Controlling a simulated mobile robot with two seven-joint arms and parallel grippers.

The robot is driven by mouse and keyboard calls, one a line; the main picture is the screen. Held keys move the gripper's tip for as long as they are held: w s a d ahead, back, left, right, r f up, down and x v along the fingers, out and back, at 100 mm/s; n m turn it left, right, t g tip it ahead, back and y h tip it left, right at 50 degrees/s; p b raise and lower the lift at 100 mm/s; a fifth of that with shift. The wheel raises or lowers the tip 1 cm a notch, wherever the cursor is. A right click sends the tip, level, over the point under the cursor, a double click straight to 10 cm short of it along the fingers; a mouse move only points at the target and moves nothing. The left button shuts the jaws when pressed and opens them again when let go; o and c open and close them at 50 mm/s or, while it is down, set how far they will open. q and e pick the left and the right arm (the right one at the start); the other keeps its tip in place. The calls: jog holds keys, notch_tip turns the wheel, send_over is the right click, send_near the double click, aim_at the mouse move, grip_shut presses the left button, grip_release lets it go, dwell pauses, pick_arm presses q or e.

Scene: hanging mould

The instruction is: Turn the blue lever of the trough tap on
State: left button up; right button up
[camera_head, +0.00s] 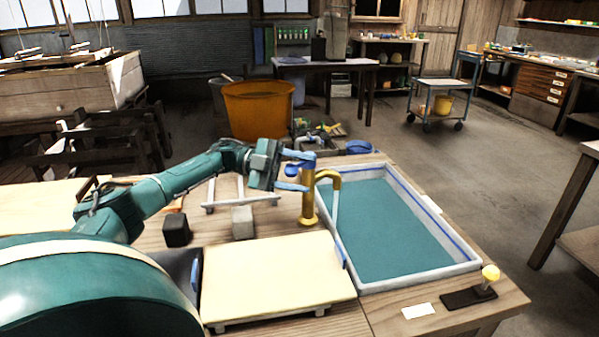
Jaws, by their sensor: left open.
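The trough tap (308,206) is a brass-coloured upright post with a curved spout over the trough's left side. A pale thin streak hangs below the spout; I cannot tell whether it is running water. The small blue lever (292,171) is at the tap's top left, partly hidden by the gripper. My left gripper (294,172) comes in from the left and is open, its two fingers above and below the lever. I cannot tell whether they touch it. The trough (462,268) is pale-rimmed with a blue-green inside. My right gripper is out of view.
A cream board (276,280) lies on the bench in front of the tap. A grey block (242,222) and a black block (176,230) stand left of it. A yellow-knobbed device (490,275) sits at the trough's near right corner. An orange tub (258,112) stands behind.

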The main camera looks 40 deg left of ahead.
pick_arm(q)
jog(key=b+v, duration=1)
jog(key=v, duration=0.3)
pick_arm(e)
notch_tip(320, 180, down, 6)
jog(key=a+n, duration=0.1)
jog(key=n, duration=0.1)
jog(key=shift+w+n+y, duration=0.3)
pick_arm(q)
jog(key=shift+a, duration=0.1)
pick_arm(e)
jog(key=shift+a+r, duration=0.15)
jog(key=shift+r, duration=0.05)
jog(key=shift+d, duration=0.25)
